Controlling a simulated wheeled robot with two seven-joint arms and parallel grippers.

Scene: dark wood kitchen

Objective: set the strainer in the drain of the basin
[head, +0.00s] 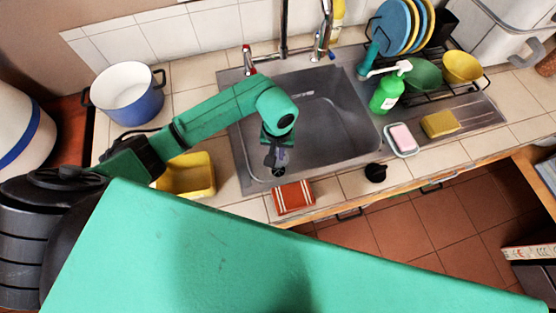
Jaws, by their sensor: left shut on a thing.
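The steel basin (335,107) is set in the tiled counter in the middle of the head view. My left gripper (275,160) points down over the near left part of the basin, close to its front rim. It is shut on a small dark round thing, the strainer (279,172), which is mostly hidden by the fingers. I cannot make out the drain; my left arm covers part of the basin. My right gripper is not in view.
A yellow tub (188,175) and blue-white pot (128,96) stand left. Right are a green soap bottle (386,96), pink soap dish (402,139), sponge (438,124) and dish rack (455,85). Taps stand behind.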

